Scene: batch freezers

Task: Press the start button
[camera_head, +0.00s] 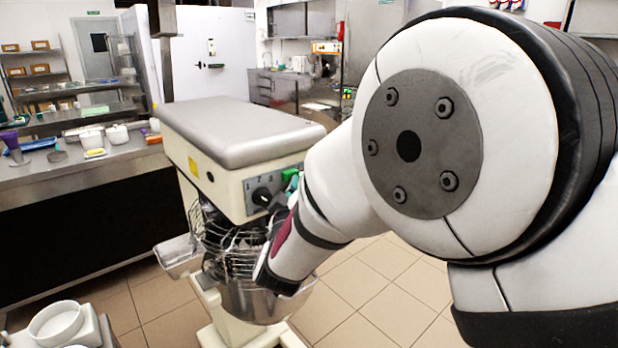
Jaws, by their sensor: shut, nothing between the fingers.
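The mixer (235,130) stands in the middle, a cream machine with a grey top. Its front panel holds a dark dial (262,196) and, to the right of it, a green start button (290,178). My arm reaches in from the right, and its wrist is in front of the mixer, below the panel. Dark parts of my gripper (279,208) show close to the panel, just below the green button. My gripper is shut and empty. Its fingertips are mostly hidden, so I cannot tell whether they touch the panel.
A wire guard (228,240) and a steel bowl (250,302) sit under the mixer head, close to my wrist. A steel counter (85,172) with tubs and utensils is at the left. Tiled floor (385,285) is open behind my arm.

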